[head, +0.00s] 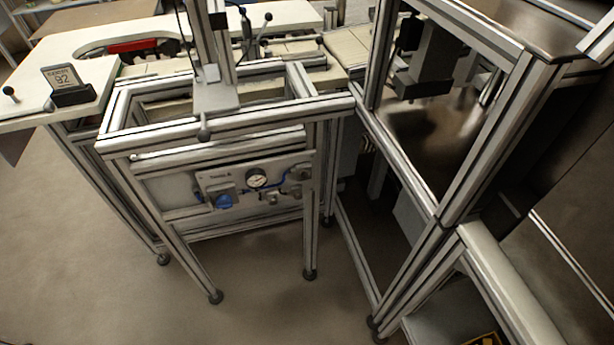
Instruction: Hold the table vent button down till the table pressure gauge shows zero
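A light pneumatic panel (237,179) is mounted under the top frame of an aluminium-profile table (215,128). A round white-faced pressure gauge (257,178) sits near the middle of the panel; its needle is too small to read. A blue round part (224,201) is at the panel's lower left, with blue tubing beside it. Small grey fittings (298,174) are at the panel's right. I cannot tell which part is the vent button. Neither of my grippers is in view, and nothing touches the panel.
An aluminium-framed machine (440,215) stands close on the right. A pale worktop with a small sign marked 92 (63,78) lies at the back left. The table legs stand on the brown floor (90,270), which is clear in front and to the left.

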